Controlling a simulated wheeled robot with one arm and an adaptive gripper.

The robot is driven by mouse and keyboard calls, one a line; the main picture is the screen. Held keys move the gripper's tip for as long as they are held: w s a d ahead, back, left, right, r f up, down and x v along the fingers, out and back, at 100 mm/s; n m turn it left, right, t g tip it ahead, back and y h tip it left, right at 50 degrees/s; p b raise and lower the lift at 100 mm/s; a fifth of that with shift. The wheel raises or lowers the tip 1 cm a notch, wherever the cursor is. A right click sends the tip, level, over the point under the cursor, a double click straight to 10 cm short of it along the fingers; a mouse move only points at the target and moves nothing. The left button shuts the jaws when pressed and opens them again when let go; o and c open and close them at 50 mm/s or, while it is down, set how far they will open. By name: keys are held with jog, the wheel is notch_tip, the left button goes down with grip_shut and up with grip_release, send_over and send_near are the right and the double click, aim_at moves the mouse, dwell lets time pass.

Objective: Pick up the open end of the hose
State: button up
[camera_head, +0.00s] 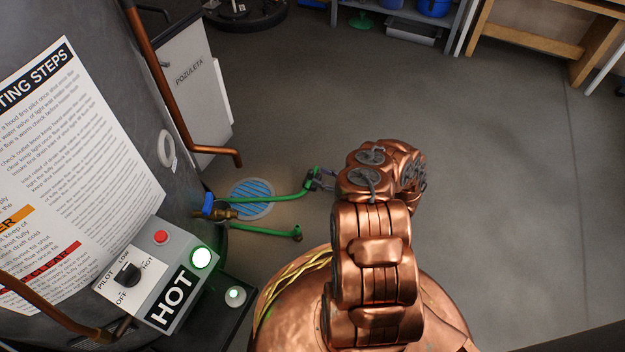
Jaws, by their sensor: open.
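A green hose (268,199) lies low beside the tank, near the brass valve with a blue handle (208,205). One stretch runs right and bends up at its far tip, beside my gripper. A second green stretch (268,231) runs lower and ends in a short upturned tip (297,233), clear of the gripper. I cannot tell how the two stretches join. My gripper (320,180) is open, at the left side of my copper arm. Its fingers are small and partly hidden by the arm, so I cannot tell whether they touch the hose.
A round floor drain (252,197) lies under the hose. The grey tank (120,90) stands at left with a copper pipe (180,100) and a control box (160,275) reading HOT. A shelf (400,22) and wooden bench (535,40) stand at the back. The right floor is clear.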

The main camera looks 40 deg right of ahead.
aim_at(311, 172)
jog(key=b+x, duration=0.2)
jog(key=x, duration=0.1)
jog(key=shift+w+a+f, duration=0.15)
jog(key=shift+w+a, duration=0.4)
jog(key=shift+w, duration=0.2)
grip_shut()
